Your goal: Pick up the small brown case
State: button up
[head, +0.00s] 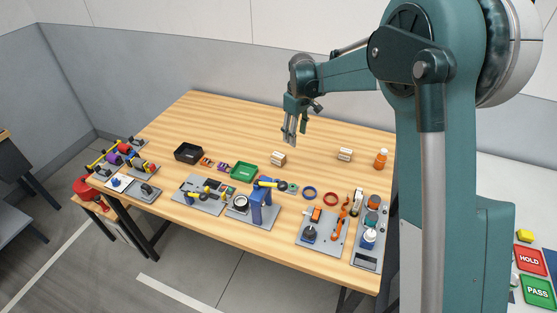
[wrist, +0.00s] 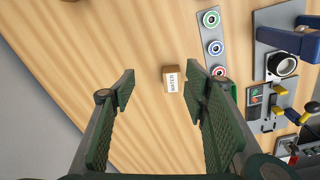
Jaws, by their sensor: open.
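The small brown case (wrist: 172,78) lies on the wooden table, with a white label carrying dark lettering on the side facing the camera. In the wrist view it shows between my fingertips, closer to the right one. In the head view a small box with a pale label (head: 278,158), right of the green tray, appears to be the same case. My gripper (head: 290,139) hangs fingers down above the table, close to that box in the picture. It is open and empty in the wrist view (wrist: 158,78). The case appears apart from both fingers.
A similar labelled box (head: 345,155) and an orange bottle (head: 381,159) stand to the right. A green tray (head: 244,171) and a black tray (head: 188,152) lie to the left. Fixtures, including a blue stand (head: 262,205), line the front. The back of the table (head: 215,115) is clear.

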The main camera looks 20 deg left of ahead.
jog(key=n, duration=0.2)
send_over(278, 155)
jog(key=shift+g, duration=0.3)
jog(key=f, duration=0.8)
jog(key=shift+w+f, duration=0.2)
jog(key=shift+w, duration=0.05)
jog(key=shift+f, duration=1.3)
jog(key=shift+s+f, duration=0.15)
jog(key=shift+f, duration=2.45)
jog(key=shift+c, duration=0.2)
jog(key=c, duration=0.9)
